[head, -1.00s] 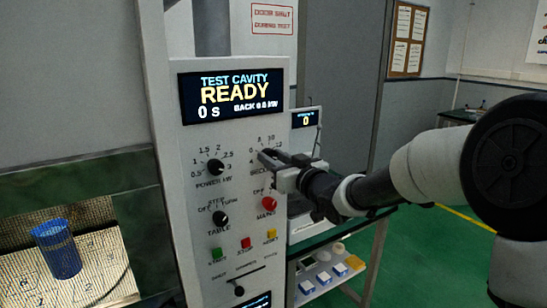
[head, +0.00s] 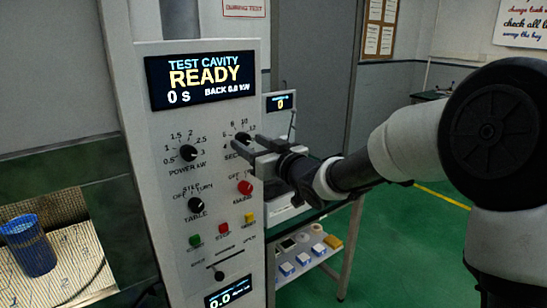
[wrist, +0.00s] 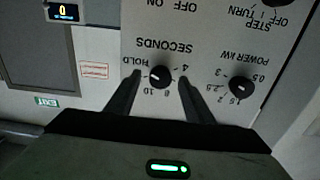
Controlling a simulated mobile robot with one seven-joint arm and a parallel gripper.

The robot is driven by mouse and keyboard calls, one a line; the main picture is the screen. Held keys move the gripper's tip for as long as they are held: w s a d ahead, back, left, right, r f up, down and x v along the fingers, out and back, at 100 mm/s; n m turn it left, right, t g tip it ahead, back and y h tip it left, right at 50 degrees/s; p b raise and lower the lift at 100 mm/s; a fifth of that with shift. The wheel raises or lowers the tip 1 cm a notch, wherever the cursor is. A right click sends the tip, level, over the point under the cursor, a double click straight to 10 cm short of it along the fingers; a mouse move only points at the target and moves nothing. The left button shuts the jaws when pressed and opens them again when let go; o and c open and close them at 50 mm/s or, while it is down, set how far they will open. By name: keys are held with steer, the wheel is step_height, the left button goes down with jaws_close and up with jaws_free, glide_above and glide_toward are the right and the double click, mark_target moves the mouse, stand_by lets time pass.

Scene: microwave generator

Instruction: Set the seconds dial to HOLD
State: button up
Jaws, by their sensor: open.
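The seconds dial (head: 243,138) is a black round knob on the upper right of the white control panel. The wrist view shows it upside down (wrist: 159,76), with HOLD printed on its left and 4 on its right. Its white pointer mark is small, and I cannot tell its exact setting. My gripper (wrist: 159,82) is open, with one finger on each side of the knob and a gap at each side. In the head view my gripper (head: 249,143) reaches the panel from the right and partly hides the dial and its SECONDS label.
The power dial (head: 188,153) sits left of the seconds dial. The table dial (head: 196,205) and red mains knob (head: 245,187) are below. The display (head: 201,79) reads READY, 0 s. A blue cup (head: 29,245) stands in the cavity at lower left.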

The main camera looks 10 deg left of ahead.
steer(key=v, duration=1.5)
steer(key=shift+d, duration=0.25)
steer(key=shift+s+r, duration=0.1)
